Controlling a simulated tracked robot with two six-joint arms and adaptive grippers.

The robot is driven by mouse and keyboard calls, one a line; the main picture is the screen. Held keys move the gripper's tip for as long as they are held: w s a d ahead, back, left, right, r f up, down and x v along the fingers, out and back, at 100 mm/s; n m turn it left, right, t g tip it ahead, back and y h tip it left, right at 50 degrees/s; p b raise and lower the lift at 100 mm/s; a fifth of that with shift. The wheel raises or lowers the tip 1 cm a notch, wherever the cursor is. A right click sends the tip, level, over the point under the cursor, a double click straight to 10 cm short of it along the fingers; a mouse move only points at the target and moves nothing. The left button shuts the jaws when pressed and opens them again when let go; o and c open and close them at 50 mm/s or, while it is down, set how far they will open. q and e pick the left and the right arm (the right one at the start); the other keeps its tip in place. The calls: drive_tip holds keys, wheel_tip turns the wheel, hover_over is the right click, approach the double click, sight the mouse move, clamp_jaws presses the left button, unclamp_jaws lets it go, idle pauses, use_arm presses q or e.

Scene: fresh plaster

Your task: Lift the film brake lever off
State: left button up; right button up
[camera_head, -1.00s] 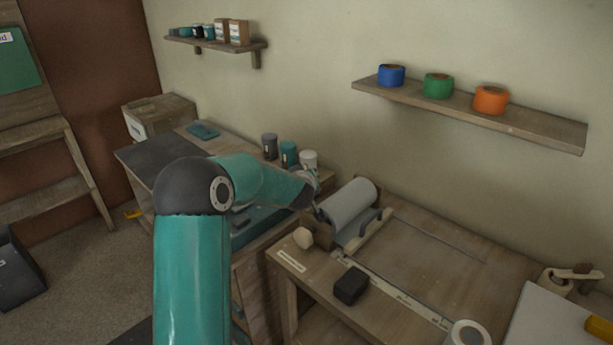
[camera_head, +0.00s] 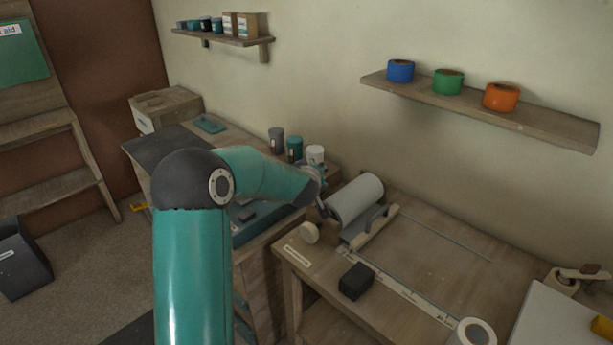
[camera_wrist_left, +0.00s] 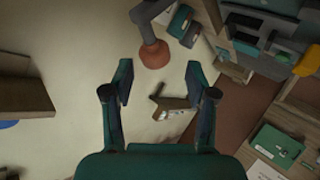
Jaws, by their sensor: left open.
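The film roll (camera_head: 357,198) lies on the wooden bench, with a bar and dark handle (camera_head: 375,217) along its front side. My left arm reaches to the left end of the roll. The fingers are hard to make out there. In the left wrist view my left gripper (camera_wrist_left: 166,76) is open and empty. A grey bar with a red-brown end (camera_wrist_left: 153,48), probably the film brake lever, shows ahead of the fingertips at the top. It is not between the fingers, and I cannot make it out in the head view. My right gripper is out of view.
A pale round block (camera_head: 309,232), a black block (camera_head: 356,281) and a white roll (camera_head: 472,333) are on the bench. Several cups stand behind my forearm. A wall shelf (camera_head: 485,110) holds three tape rolls. The bench's middle right is mostly clear.

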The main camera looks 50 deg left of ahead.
use_arm(q)
drive_tip(key=v, duration=1)
drive_tip(key=shift+s, duration=0.25)
drive_tip(key=shift+d+r, duration=0.15)
drive_tip(key=shift+d, duration=0.05)
